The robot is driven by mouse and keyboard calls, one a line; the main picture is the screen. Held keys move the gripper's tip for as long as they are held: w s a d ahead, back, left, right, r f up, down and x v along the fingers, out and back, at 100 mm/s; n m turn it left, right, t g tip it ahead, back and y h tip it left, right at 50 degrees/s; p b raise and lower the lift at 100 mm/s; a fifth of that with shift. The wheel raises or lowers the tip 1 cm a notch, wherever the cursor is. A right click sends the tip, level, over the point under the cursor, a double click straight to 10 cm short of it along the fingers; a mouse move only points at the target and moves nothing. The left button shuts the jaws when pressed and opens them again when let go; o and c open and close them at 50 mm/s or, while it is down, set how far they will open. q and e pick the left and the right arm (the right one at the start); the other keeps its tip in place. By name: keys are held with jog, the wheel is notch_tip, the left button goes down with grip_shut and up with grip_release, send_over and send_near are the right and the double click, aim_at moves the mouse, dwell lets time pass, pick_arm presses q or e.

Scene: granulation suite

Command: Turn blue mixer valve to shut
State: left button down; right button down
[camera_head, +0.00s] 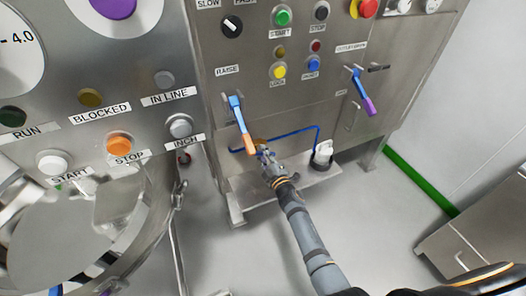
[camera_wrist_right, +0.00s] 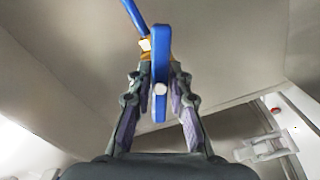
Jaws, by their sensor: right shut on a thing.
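The blue valve lever (camera_wrist_right: 161,85) stands between my right gripper's fingers (camera_wrist_right: 161,100) in the wrist view. A brass valve body (camera_wrist_right: 145,46) is just behind it, with blue hose (camera_wrist_right: 134,14) leading off. In the head view the brass body (camera_head: 259,142) sits on the blue hose (camera_head: 290,134) below the panel. My right gripper (camera_head: 264,156) is shut on the lever there and hides most of it. I cannot tell from these views whether the valve is open or shut. My left gripper is not in view.
A blue and purple handle (camera_head: 361,89) is farther right. A white fitting (camera_head: 323,151) stands on the metal shelf (camera_head: 290,184). The grey floor (camera_head: 385,230) is clear to the right.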

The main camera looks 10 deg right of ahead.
jog(key=shift+r+m, duration=0.1)
jog(key=shift+m, duration=0.4)
jog(key=m+p, duration=0.4)
jog(key=m, duration=0.2)
jog(key=shift+m+p, duration=1.3)
jog(key=shift+m, duration=1.4)
jog(key=shift+f, duration=0.2)
jog(key=c, duration=1.2)
grip_release()
